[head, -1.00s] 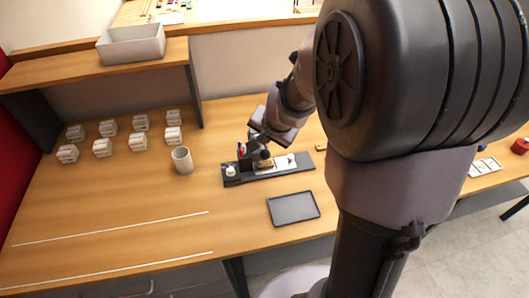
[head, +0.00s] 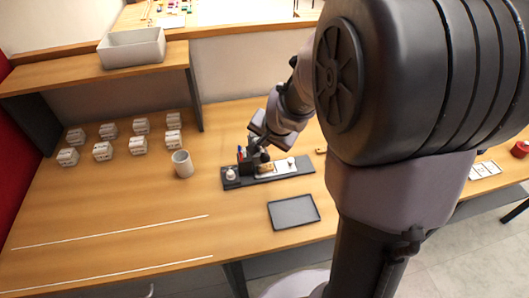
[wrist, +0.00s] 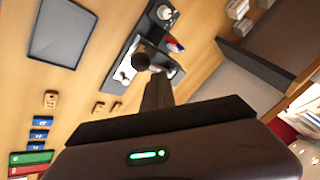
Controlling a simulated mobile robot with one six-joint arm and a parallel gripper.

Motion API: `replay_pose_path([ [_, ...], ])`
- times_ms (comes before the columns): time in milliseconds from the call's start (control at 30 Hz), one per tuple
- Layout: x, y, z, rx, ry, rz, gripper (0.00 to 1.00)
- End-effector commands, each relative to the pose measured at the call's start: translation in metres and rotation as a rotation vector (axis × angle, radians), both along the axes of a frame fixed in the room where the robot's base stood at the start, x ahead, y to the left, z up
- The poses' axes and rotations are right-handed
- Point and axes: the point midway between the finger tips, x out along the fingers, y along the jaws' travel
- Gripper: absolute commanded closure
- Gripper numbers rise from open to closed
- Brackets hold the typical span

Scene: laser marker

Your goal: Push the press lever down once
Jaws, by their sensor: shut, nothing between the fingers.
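The laser marker station is a dark base plate (head: 300,168) on the wooden table, with a white panel and a small white knob on it. The press lever with a dark round knob (wrist: 141,62) shows in the wrist view, just beyond my fingertips. My gripper (wrist: 158,88) is shut and empty, pointing at the station close to the knob. In the head view my gripper (head: 256,154) is over the left-middle part of the plate and hides part of the press. I cannot tell whether the fingers touch the lever.
A grey tray (head: 293,211) lies in front of the plate. A grey cup (head: 182,163) stands to its left, with several white boxes (head: 102,151) farther left. A shelf (head: 90,72) carries a pale bin (head: 132,47). The left front of the table is clear.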

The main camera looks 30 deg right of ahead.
Motion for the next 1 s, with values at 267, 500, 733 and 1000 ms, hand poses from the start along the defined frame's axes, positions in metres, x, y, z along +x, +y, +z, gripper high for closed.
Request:
replay_pose_path([
  [267,0.0000,0.0000,0.0000,0.000,0.000,0.000,1.00],
  [500,0.0000,0.0000,0.0000,0.000,0.000,0.000,1.00],
  [733,0.0000,0.0000,-0.0002,0.000,0.000,0.000,1.00],
  [1000,-0.0017,0.0004,-0.0093,0.000,0.000,0.000,1.00],
])
